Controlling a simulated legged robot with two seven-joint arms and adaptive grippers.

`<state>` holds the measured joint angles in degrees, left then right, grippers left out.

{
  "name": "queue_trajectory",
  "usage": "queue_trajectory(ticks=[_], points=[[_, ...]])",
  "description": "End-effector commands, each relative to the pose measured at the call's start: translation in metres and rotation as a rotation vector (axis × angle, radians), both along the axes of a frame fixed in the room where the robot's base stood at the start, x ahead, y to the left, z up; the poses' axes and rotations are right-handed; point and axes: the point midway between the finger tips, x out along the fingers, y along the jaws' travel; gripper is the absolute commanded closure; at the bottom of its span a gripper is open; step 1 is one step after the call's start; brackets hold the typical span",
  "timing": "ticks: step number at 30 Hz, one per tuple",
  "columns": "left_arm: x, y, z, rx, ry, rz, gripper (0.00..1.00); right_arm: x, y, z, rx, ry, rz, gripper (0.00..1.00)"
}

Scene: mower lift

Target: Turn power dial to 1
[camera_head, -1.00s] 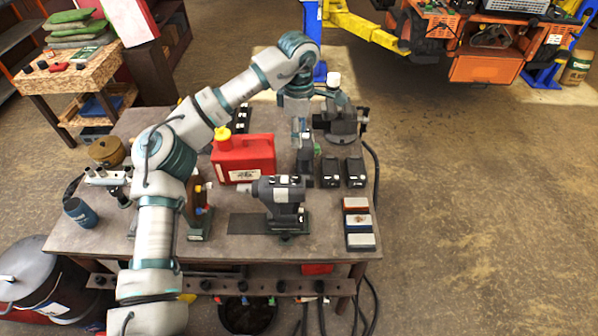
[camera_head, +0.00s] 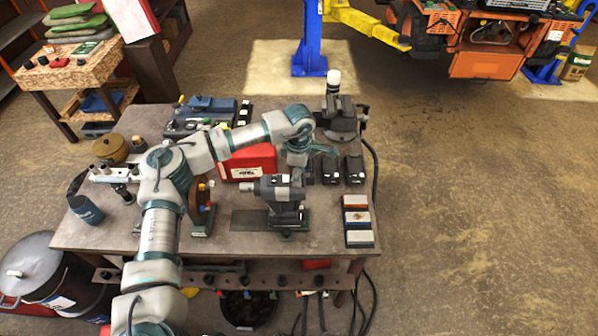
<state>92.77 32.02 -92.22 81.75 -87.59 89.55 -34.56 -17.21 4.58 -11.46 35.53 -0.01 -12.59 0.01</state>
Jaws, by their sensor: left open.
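No dial with readable marks can be made out. A grey bench machine (camera_head: 272,189) with several small light and dark parts on its top stands near the front middle of the workbench (camera_head: 320,240). My left arm reaches in from the lower left and over the bench. My left gripper (camera_head: 299,172) points down just behind and above the machine's right end. Its fingers are small and partly lost against dark things, but it is open, with nothing seen in it. I cannot tell whether it touches the machine. My right gripper is out of view.
A red fuel can (camera_head: 248,163) stands behind the machine, partly hidden by my arm. Black battery-like blocks (camera_head: 354,169) sit to the right. A vise (camera_head: 338,118) is at the back right, and coloured blocks (camera_head: 357,216) lie at the front right. A blue mug (camera_head: 86,209) is left.

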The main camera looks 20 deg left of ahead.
Motion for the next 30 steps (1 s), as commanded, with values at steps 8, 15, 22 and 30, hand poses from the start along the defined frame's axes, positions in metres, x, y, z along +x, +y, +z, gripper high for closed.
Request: queue_trajectory(ticks=[8,15,22,30], points=[[0.000,0.000,0.000,0.000,0.000,0.000,0.73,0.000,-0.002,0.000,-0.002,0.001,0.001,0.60],[0.000,0.000,0.000,0.000,0.000,0.001,1.00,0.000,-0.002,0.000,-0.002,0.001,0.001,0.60],[0.001,0.000,-0.001,0.000,-0.001,0.034,1.00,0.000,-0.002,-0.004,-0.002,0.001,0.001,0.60],[0.001,0.000,-0.003,0.000,-0.001,0.188,1.00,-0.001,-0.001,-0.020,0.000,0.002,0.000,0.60]])
